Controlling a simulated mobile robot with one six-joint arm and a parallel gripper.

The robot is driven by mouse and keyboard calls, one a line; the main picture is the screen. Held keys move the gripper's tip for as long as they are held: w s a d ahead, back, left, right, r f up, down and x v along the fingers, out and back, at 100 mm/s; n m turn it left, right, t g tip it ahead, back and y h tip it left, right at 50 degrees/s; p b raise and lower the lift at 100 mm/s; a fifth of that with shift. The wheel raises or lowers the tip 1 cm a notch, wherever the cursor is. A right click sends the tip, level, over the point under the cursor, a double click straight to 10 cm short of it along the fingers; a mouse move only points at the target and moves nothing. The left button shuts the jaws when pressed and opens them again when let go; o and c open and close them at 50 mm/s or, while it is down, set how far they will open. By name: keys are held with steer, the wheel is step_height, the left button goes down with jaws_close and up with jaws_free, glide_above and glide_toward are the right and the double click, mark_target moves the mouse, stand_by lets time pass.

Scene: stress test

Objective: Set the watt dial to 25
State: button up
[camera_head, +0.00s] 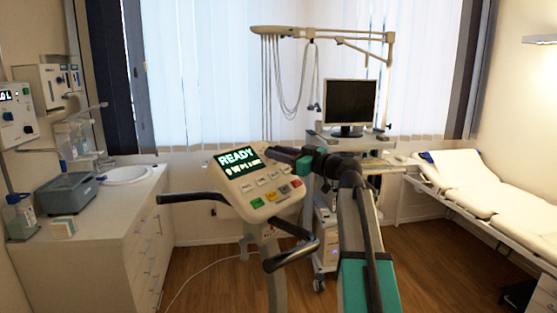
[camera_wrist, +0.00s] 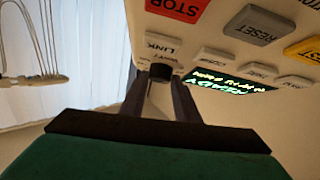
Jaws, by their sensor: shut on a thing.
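The exercise machine's console (camera_head: 262,196) stands in the middle of the head view. Its lit screen (camera_head: 238,161) reads READY with a second line that I cannot read surely. The screen also shows upside down in the wrist view (camera_wrist: 230,84). The small black watt dial (camera_wrist: 160,71) sits on the console face beside the LINK button (camera_wrist: 163,43), its label partly covered. My gripper (camera_wrist: 160,82) is shut on the dial, one finger on each side. In the head view my gripper (camera_head: 270,151) reaches the console's upper right edge and hides the dial. The dial's setting cannot be read.
A red STOP button (camera_wrist: 181,8) and a grey RESET button (camera_wrist: 260,24) are close to the dial. Black handlebars (camera_head: 195,199) stick out around the console. A cart with a monitor (camera_head: 350,103) stands behind, a counter (camera_head: 100,213) left, and a couch (camera_head: 490,190) right.

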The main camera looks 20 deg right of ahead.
steer(key=m+h, duration=0.1)
steer(key=m+t+h, duration=0.1)
steer(key=m, duration=0.1)
steer(key=shift+s+a+m+h, duration=0.2)
steer(key=shift+a+m+h, duration=0.1)
steer(key=shift+h, duration=0.1)
steer(key=shift+a+r+m+t+h+p, duration=0.1)
steer(key=shift+m+t+h+p, duration=0.25)
steer(key=shift+m+h, duration=0.95)
steer(key=shift+m, duration=0.1)
steer(key=o, duration=1)
steer(key=shift+w, duration=0.1)
steer(key=shift+o, duration=0.2)
steer(key=shift+s+d+b, duration=0.2)
steer(key=shift+s+b, duration=0.1)
steer(key=shift+s, duration=0.7)
steer(key=s+d+b, duration=0.2)
steer(key=s+b, duration=0.1)
steer(key=s, duration=0.8)
steer(key=shift+s+d, duration=0.15)
steer(key=shift+s, duration=0.15)
